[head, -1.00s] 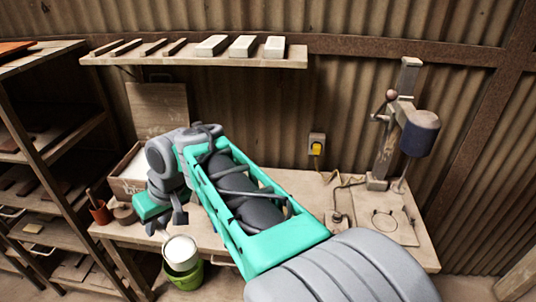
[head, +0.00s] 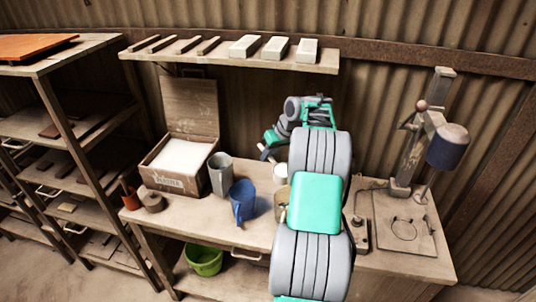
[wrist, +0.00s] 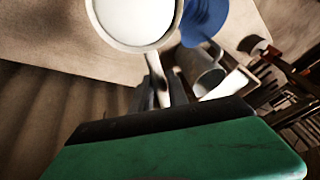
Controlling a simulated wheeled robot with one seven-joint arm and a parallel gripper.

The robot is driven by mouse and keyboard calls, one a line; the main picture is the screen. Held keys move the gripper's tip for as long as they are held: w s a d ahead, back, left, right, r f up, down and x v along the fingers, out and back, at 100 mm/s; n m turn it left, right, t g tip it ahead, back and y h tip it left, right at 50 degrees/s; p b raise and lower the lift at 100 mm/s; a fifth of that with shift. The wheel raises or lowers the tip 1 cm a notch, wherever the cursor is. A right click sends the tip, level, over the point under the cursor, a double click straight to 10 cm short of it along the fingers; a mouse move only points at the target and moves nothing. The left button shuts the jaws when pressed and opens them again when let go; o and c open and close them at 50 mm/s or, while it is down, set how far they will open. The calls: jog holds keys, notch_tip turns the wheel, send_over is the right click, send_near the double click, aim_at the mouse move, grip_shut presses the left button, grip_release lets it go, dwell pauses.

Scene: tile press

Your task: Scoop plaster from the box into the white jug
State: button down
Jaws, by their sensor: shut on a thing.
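In the head view the open wooden box (head: 171,185) stands at the bench's left, heaped with white plaster (head: 183,156). My gripper (head: 268,152) is right of the box, above the back of the bench. In the wrist view my gripper (wrist: 160,85) is shut on a round pale cup (wrist: 137,22) with white inside. It shows small in the head view (head: 280,173).
A grey jug (head: 220,175) and a blue jug (head: 242,201) stand right of the box. A green bucket (head: 204,262) sits below the bench. A press (head: 408,140) stands at the right. A wall shelf (head: 230,57) overhangs the bench; a rack (head: 70,130) stands left.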

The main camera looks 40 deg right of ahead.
aim_at(274, 160)
jog(key=shift+s+a+r+t+b, duration=0.1)
jog(key=shift+s+r+t+b, duration=0.2)
jog(key=shift+t+b, duration=0.75)
jog(key=shift+s+b, duration=0.1)
jog(key=shift+b, duration=0.3)
jog(key=b, duration=0.1)
jog(key=t+b, duration=0.1)
jog(key=b, duration=0.1)
jog(key=shift+s+r+t, duration=0.25)
jog(key=shift+r, duration=0.05)
jog(key=b, duration=0.2)
jog(key=t+b, duration=0.1)
jog(key=b, duration=0.1)
jog(key=shift+s+a+r+t+h, duration=0.1)
jog(key=shift+s+r+t+h, duration=0.2)
jog(key=shift+r, duration=0.05)
jog(key=shift+s+n+t+b, duration=0.3)
jog(key=shift+t+b, duration=0.1)
jog(key=shift+b, duration=0.45)
jog(key=shift+s+r+t+b, duration=0.2)
jog(key=shift+t+b, duration=0.1)
jog(key=shift+b, duration=0.55)
jog(key=shift+s+a+t+b, duration=0.1)
jog(key=shift+s+t+b, duration=0.15)
jog(key=shift+b, duration=0.35)
